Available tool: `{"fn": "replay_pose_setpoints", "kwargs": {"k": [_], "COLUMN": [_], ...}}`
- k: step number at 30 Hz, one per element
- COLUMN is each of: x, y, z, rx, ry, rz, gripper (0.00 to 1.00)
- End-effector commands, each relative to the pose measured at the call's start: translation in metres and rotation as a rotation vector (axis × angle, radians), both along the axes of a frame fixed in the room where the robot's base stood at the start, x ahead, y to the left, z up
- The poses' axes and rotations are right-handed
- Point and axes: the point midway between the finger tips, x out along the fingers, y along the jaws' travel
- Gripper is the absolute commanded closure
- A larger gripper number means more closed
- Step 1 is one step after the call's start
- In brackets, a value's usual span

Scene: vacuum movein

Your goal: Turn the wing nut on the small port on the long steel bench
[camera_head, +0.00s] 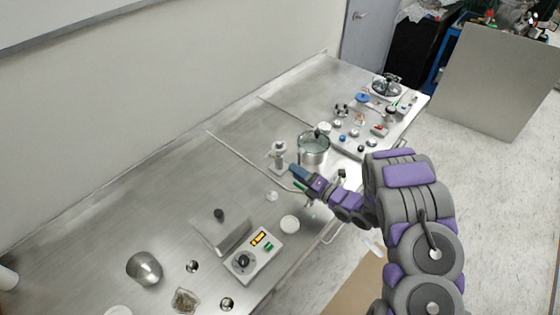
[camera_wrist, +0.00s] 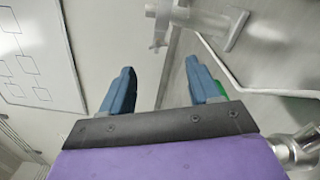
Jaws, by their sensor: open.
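The small steel port (camera_head: 278,157) stands on the long steel bench (camera_head: 150,205), in front of the lidded pot. In the wrist view a steel flanged fitting (camera_wrist: 205,18), which looks like this port, lies beyond my fingertips at the top.
A steel pot (camera_head: 313,150) stands just behind my gripper. A bent rod (camera_head: 240,155) runs along the bench to the port's left. A control box (camera_head: 253,258) and a white disc (camera_head: 289,223) lie nearer. Several small items crowd the far end.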

Motion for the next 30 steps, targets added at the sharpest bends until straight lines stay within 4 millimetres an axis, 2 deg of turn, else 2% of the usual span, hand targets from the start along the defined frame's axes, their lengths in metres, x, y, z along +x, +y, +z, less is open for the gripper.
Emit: {"fn": "replay_pose_setpoints", "kwargs": {"k": [6,14,27,30], "x": [0.024,0.045,0.052,0.052], "y": [0.034,0.060,0.066,0.066], "z": [0.001,0.001,0.001,0.001], "rx": [0.002,0.002,0.002,0.001], "ry": [-0.005,-0.002,-0.001,-0.002], "rz": [0.005,0.003,0.000,0.000], "gripper": [0.38,0.38,0.38,0.47]}}
